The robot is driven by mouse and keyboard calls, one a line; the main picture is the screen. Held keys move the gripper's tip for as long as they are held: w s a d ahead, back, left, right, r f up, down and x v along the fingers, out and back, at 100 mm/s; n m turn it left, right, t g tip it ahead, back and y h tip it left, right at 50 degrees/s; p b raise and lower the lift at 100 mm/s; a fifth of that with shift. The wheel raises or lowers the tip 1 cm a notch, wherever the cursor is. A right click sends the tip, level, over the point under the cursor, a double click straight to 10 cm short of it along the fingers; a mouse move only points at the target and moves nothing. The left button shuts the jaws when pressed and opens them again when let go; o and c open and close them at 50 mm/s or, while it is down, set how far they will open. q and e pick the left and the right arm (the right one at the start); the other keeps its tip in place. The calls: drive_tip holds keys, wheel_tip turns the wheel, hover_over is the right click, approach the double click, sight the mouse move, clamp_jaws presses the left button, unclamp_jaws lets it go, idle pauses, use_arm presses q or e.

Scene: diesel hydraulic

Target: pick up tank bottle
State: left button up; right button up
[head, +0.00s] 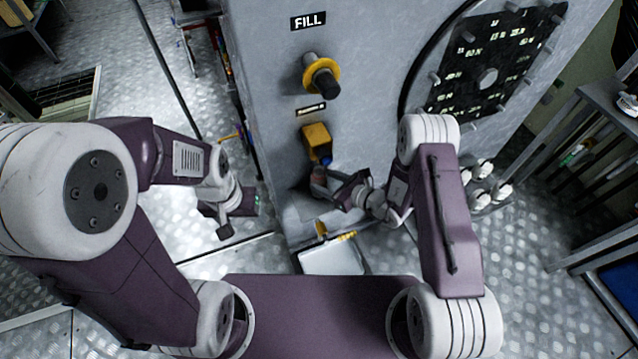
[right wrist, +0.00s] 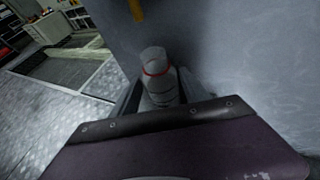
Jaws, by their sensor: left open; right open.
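The tank bottle (right wrist: 158,85), pale with a red band near its top, stands between the two fingers of my right gripper (right wrist: 158,92) in the right wrist view. The fingers are open, one on each side of it; whether either touches it I cannot tell. In the head view my right gripper (head: 335,190) is close to the front of the grey tank panel, below a yellow block (head: 316,138). The bottle (head: 318,180) is small and partly hidden there. My left gripper (head: 238,215) is open and empty, left of the panel.
The tall grey panel (head: 270,130) has a FILL label (head: 308,20) and a yellow-and-black valve (head: 322,75). A pale tray (head: 333,258) lies below the panel. A dark metal rack (head: 590,150) stands at the right. Metal floor is open at the left.

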sight(323, 174)
drive_tip(key=x, duration=0.3)
drive_tip(key=shift+d, duration=0.1)
drive_tip(key=shift+c, duration=0.6)
clamp_jaws()
drive_tip(key=shift+r, duration=0.4)
wheel_tip(323, 174, up, 3)
drive_tip(key=shift+f+p, duration=0.2)
drive_tip(key=shift+p, duration=0.25)
drive_tip(key=s+d, duration=1.2)
drive_tip(key=d, duration=0.1)
drive_tip(key=shift+d, duration=0.35)
